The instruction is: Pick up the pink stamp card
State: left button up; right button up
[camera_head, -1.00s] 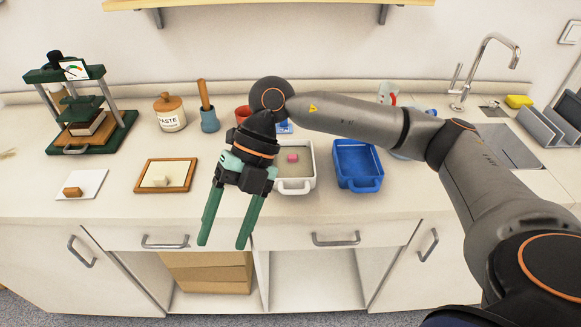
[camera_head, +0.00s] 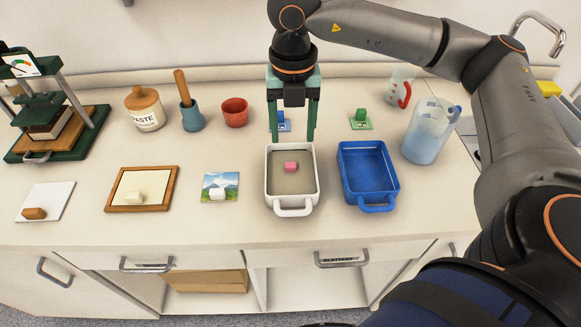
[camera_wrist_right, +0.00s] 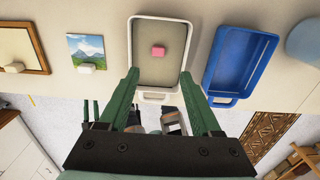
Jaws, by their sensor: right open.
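My left gripper is not in view.
A blue tray (camera_head: 345,185) stands right of the white one. A blue block's card (camera_head: 285,127) lies partly behind my fingers; a green block's card (camera_head: 360,127) lies right. A picture card (camera_head: 210,194), a wood frame (camera_head: 113,194) and a red cup (camera_head: 235,113) are left.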

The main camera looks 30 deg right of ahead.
aim_at(291, 167)
notch_tip(291, 167, down, 10)
jog(key=shift+a+r, duration=0.1)
jog(key=shift+a, duration=0.05)
dwell(0.3)
grip_shut()
dwell(0.4)
